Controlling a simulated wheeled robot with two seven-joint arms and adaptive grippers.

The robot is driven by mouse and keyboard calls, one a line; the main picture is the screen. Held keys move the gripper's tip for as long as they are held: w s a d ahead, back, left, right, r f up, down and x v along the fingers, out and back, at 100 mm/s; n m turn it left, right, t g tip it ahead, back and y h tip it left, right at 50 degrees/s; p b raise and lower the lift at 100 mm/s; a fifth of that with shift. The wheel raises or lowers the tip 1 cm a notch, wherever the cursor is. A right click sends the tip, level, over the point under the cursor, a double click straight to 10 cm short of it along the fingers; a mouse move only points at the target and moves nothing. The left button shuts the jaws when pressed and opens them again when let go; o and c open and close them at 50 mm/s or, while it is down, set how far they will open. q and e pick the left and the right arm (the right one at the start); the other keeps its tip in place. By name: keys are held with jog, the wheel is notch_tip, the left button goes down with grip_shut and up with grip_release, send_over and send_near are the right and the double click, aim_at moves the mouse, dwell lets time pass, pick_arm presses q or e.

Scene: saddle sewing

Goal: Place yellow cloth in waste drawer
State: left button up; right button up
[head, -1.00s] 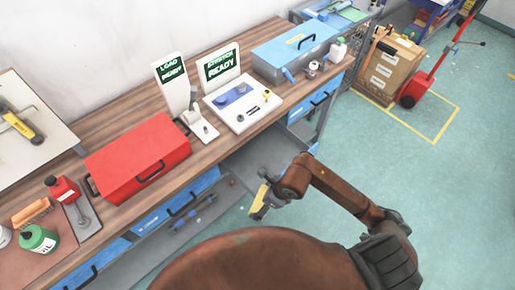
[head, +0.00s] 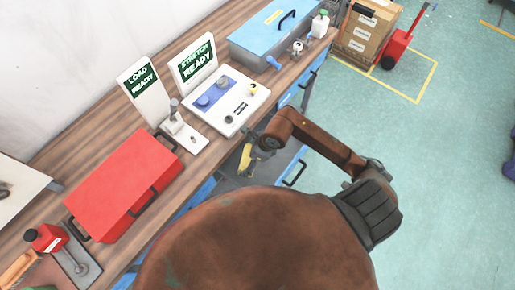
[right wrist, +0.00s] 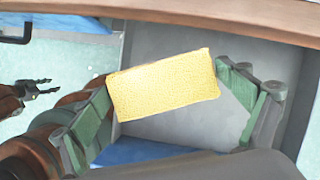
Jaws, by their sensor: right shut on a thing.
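My right gripper (head: 246,158) is low beside the bench front, holding the yellow cloth (head: 251,160). In the right wrist view, the yellow cloth (right wrist: 165,85) is a flat block between the green-padded fingers of the right gripper (right wrist: 168,88). A grey box-like space (right wrist: 235,50), seemingly an open drawer, lies behind and below the cloth. In the head view, a blue drawer front with a black handle (head: 296,170) stands out from the bench near my gripper. Its label cannot be read. My left gripper (right wrist: 43,88) appears at the left of the wrist view, fingertips apart and empty.
The wooden bench edge (right wrist: 220,18) runs above the gripper. A red toolbox (head: 122,185), a white control panel (head: 225,105) and a blue toolbox (head: 275,38) stand on the bench.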

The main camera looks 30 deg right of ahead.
jog(key=w+d+f, duration=0.2)
jog(key=d, duration=0.1)
jog(key=w+d+f, duration=0.1)
jog(key=shift+w+d+f, duration=0.15)
jog(key=shift+d+f, duration=0.25)
jog(key=f, duration=0.1)
jog(key=w+d+f, duration=0.1)
jog(key=d+f, duration=0.1)
jog(key=shift+w+d, duration=0.1)
jog(key=shift+w, duration=0.15)
jog(key=shift+w+d+f, duration=0.1)
jog(key=shift+f, duration=0.05)
jog(key=f, duration=0.3)
jog(key=shift+w+d, duration=0.15)
jog(key=shift+d, duration=0.15)
jog(key=shift+f, duration=0.5)
pick_arm(q)
jog(key=shift+s+f, duration=0.2)
jog(key=shift+s, duration=0.35)
pick_arm(e)
jog(key=o, duration=0.6)
jog(key=shift+f+b, duration=0.15)
jog(key=shift+b, duration=0.15)
pick_arm(q)
jog(key=shift+w+f, duration=0.1)
jog(key=shift+w, duration=0.25)
pick_arm(e)
jog(key=shift+o, duration=1)
